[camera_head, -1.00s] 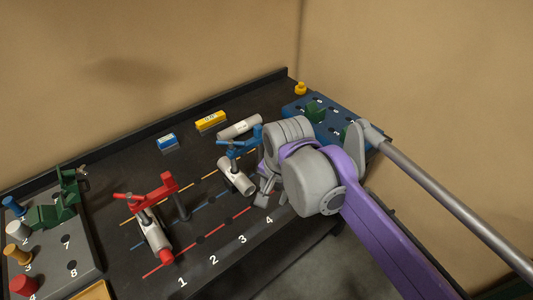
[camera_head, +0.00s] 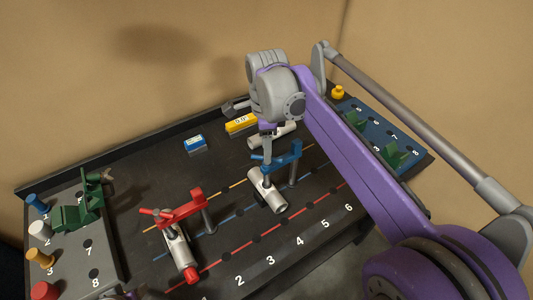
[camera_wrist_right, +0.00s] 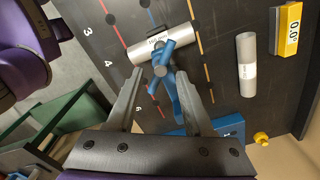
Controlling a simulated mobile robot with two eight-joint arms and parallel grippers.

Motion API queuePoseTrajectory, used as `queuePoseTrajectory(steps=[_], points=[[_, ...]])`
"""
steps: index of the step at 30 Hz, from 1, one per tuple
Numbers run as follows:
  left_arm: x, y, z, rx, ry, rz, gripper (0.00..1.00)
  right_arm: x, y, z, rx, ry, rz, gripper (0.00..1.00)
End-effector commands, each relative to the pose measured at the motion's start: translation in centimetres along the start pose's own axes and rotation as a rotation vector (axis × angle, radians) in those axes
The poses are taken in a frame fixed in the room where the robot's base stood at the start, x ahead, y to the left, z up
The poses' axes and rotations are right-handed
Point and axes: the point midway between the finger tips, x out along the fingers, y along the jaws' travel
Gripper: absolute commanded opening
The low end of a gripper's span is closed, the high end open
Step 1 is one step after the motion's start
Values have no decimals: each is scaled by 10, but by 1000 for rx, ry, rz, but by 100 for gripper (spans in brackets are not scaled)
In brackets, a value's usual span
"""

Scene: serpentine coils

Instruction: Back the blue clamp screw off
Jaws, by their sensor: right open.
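The blue clamp (camera_head: 284,156) stands on the dark bench. Its arm reaches over a light grey cylinder (camera_head: 268,192). The blue clamp screw (camera_head: 257,157) is at the arm's left end, with a thin handle; its tip is hard to make out. My right gripper (camera_head: 267,146) points down above the screw, partly hidden by its own wrist. In the right wrist view its fingers (camera_wrist_right: 162,72) are apart, one on each side of the blue clamp (camera_wrist_right: 168,85). The screw head (camera_wrist_right: 160,71) lies between the fingertips; I see no contact. My left gripper is not in view.
A red clamp (camera_head: 183,208) holds another cylinder (camera_head: 180,250) to the left. Blue (camera_head: 195,144) and yellow (camera_head: 241,124) blocks and a loose cylinder (camera_head: 285,130) lie behind. A grey pegboard (camera_head: 105,262) is at left, a blue board (camera_head: 375,120) at right.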

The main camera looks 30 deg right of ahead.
Motion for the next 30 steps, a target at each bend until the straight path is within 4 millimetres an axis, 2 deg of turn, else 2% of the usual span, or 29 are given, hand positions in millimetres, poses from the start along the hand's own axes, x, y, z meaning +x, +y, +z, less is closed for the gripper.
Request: queuePoseTrajectory(steps=[3,6,16,17,25,30], points=[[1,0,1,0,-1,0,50,16,0,0,0,0,0,52],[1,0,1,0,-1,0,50,23,0,0,-1,0,-1,52],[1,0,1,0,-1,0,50,27,0,0,-1,0,-1,52],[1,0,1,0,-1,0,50,26,0,0,-1,0,-1,48],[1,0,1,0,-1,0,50,26,0,0,-1,0,-1,0],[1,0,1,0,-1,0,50,26,0,0,-1,0,-1,0]])
